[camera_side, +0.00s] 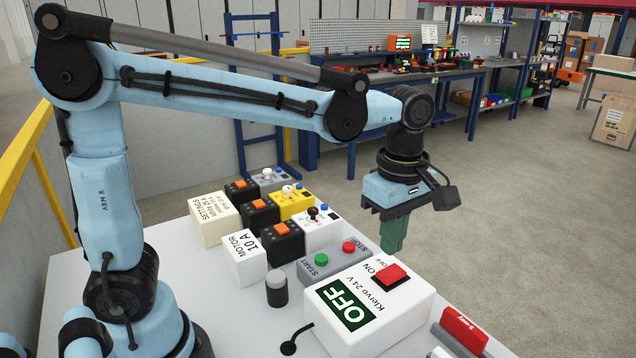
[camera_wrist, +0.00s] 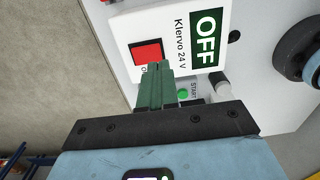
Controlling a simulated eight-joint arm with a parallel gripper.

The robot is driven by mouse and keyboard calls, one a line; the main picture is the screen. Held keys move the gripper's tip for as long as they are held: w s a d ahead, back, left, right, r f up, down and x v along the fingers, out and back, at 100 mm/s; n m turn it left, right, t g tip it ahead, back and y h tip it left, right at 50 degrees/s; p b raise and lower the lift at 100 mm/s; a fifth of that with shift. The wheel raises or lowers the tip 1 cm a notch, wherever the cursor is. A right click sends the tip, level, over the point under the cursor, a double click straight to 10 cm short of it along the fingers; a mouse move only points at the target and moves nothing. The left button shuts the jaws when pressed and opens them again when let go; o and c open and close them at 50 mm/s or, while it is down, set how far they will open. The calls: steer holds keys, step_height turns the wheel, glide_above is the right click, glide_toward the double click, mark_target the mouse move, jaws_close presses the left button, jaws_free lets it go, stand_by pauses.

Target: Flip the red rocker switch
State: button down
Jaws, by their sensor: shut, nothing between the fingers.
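The red rocker switch (camera_side: 391,275) sits on top of a white box (camera_side: 400,316) marked "Klervo 24 V", with ON and OFF printed beside the switch. A dark green display (camera_side: 346,303) on the box reads OFF. The red rocker also shows in the wrist view (camera_wrist: 147,53). My gripper (camera_side: 392,250) has green fingers, is shut and empty, and points down above and behind the box in the side view. In the wrist view its fingertips (camera_wrist: 158,66) appear just beside the rocker and cover part of the label. The fingers look apart from the switch in the side view.
A grey START/STOP box (camera_side: 333,262) with a green and a red button stands just behind the white box. Several small switch boxes stand farther back.

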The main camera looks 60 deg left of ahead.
mark_target(386, 281)
steer(key=shift+f, duration=3.25)
steer(key=shift+s+f+t, duration=0.15)
steer(key=shift+f+t, duration=0.1)
steer(key=shift+t, duration=0.05)
steer(key=shift+r, duration=0.15)
steer(key=shift+r, duration=0.7)
steer(key=shift+r, duration=0.1)
step_height(386, 281, up, 14)
steer(key=s, duration=0.2)
steer(key=shift+s+f, duration=0.2)
steer(key=shift+s, duration=0.2)
